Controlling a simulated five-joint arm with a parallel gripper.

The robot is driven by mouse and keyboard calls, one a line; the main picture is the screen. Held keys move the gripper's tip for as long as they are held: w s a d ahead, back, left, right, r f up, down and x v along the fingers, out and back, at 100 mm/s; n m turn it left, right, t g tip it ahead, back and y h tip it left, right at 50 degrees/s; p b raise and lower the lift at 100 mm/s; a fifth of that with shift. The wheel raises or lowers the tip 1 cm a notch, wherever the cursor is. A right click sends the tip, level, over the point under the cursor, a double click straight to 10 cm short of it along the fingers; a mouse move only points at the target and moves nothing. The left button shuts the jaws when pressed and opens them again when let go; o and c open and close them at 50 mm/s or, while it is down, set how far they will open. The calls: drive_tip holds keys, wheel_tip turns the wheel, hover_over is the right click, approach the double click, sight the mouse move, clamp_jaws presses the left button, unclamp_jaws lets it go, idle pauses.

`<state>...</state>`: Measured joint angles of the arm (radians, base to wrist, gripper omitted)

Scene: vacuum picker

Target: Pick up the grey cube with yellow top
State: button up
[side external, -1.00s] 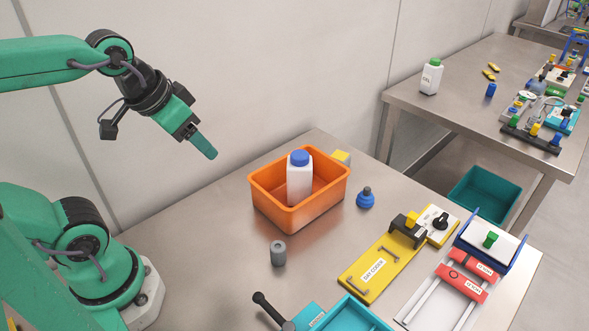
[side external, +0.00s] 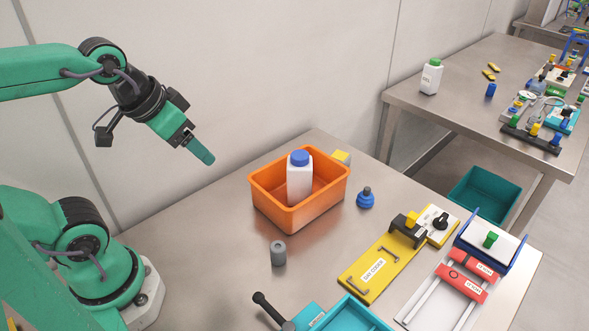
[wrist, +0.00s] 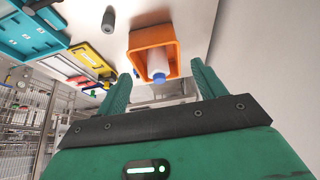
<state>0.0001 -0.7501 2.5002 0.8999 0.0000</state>
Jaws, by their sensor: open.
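The grey cube with yellow top (side external: 341,157) stands on the steel table just behind the far right corner of the orange bin. The bin hides its lower part, and I cannot make it out in the wrist view. My gripper (side external: 203,156) is in the air to the left of the bin and above the table, well apart from the cube. In the wrist view my gripper (wrist: 160,84) shows two green fingers spread apart with nothing between them.
The orange bin (side external: 303,213) holds a white bottle with a blue cap (side external: 299,179). A blue knobbed piece (side external: 366,198) stands right of it, a grey cylinder (side external: 278,253) in front. The yellow day-codes board (side external: 370,270) and a teal tray (side external: 350,316) fill the front right.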

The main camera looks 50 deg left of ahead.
idle(0.3)
drive_tip(key=w+r+g, duration=0.1)
drive_tip(key=w+r, duration=0.3)
drive_tip(key=w, duration=0.6)
drive_tip(key=n+g, duration=0.2)
drive_tip(key=g, duration=0.3)
hover_over(335, 160)
wheel_tip(335, 160, down, 20)
drive_tip(key=shift+w+f+n, duration=0.1)
drive_tip(key=shift+f+n, duration=0.2)
drive_tip(key=shift+f, duration=1.3)
drive_tip(key=shift+f, duration=0.1)
